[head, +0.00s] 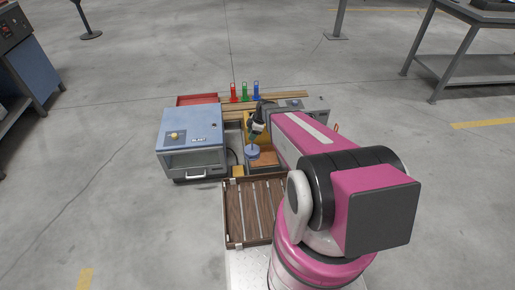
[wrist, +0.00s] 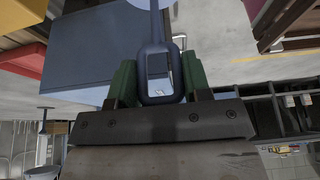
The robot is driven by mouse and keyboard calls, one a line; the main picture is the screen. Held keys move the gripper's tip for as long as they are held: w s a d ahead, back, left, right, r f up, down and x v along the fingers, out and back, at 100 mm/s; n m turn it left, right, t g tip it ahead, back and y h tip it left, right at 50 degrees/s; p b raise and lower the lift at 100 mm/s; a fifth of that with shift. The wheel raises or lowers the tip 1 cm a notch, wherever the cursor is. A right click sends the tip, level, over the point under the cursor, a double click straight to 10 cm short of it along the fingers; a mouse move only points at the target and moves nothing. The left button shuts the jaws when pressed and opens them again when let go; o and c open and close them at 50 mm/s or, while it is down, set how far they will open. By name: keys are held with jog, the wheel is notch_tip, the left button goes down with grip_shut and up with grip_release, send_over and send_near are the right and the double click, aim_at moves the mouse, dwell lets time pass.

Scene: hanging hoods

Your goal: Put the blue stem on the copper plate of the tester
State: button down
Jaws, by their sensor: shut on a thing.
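My gripper (head: 255,133) is over the middle of the bench in the head view. In the wrist view its green fingers (wrist: 156,82) close from both sides on the looped end of the blue stem (wrist: 158,48). In the head view the stem's round blue part (head: 252,151) hangs below my gripper. The copper plate (head: 266,160) of the tester shows just below and right of it. Whether the stem touches the plate cannot be told. My arm hides part of the tester.
A blue-grey box (head: 190,138) with a yellow knob stands left of the plate. A slatted wooden tray (head: 233,238) lies in front. Red (head: 233,93), green (head: 245,93) and blue (head: 256,91) upright pieces stand behind, near a red tray (head: 197,99).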

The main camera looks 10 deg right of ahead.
jog(key=w+d+f, duration=0.7)
jog(key=f, duration=0.3)
jog(key=shift+w+d+f, duration=0.25)
jog(key=shift+w+d, duration=0.05)
jog(key=shift+w, duration=0.1)
jog(key=shift+f, duration=0.15)
jog(key=c, duration=0.6)
grip_release()
jog(key=shift+o, duration=0.2)
jog(key=v, duration=1.2)
jog(key=s+a+r+m+h, duration=0.1)
jog(key=s+r+m+h, duration=0.1)
jog(key=s+r+m, duration=0.6)
jog(key=s+a+r+m+h, duration=0.2)
jog(key=s+r+m, duration=0.7)
jog(key=s, duration=0.5)
jog(key=shift+s+a+m, duration=0.3)
jog(key=shift+m, duration=0.2)
